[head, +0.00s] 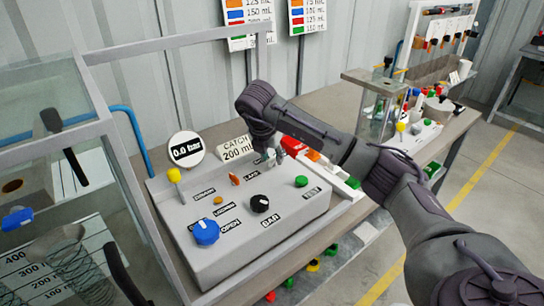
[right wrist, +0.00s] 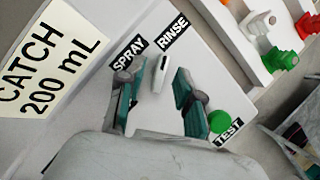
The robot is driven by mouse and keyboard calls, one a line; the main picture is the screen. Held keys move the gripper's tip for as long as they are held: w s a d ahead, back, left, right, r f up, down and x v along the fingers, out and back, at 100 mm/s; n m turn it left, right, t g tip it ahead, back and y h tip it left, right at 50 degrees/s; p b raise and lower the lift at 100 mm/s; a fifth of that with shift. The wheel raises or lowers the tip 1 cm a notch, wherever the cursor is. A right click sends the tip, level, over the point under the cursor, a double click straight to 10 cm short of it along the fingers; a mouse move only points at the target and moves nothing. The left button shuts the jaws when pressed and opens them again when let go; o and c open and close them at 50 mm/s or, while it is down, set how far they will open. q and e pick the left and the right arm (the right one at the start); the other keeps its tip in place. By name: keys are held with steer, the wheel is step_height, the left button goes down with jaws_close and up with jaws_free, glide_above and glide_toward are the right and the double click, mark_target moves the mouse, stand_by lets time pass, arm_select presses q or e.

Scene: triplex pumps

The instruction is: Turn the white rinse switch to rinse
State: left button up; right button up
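The white rinse switch (right wrist: 161,74) shows in the right wrist view as a narrow upright lever on the pale panel. It stands below the SPRAY label (right wrist: 129,53) and the RINSE label (right wrist: 173,31), its top end pointing roughly between them. My right gripper (right wrist: 159,84) is open, with one teal-padded finger on each side of the switch and a gap to both. In the head view my right gripper (head: 270,156) is low over the back of the control box and hides the switch. My left gripper is not in view.
The control box (head: 255,235) carries a blue knob (head: 206,230), a black knob (head: 259,203), a yellow-tipped lever (head: 175,176) and a green button (head: 301,181). A "CATCH 200 mL" sign (head: 236,148) and a 0.0 bar gauge (head: 186,149) stand behind. A glass tank is at left.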

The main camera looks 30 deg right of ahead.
steer(key=v, duration=1.1)
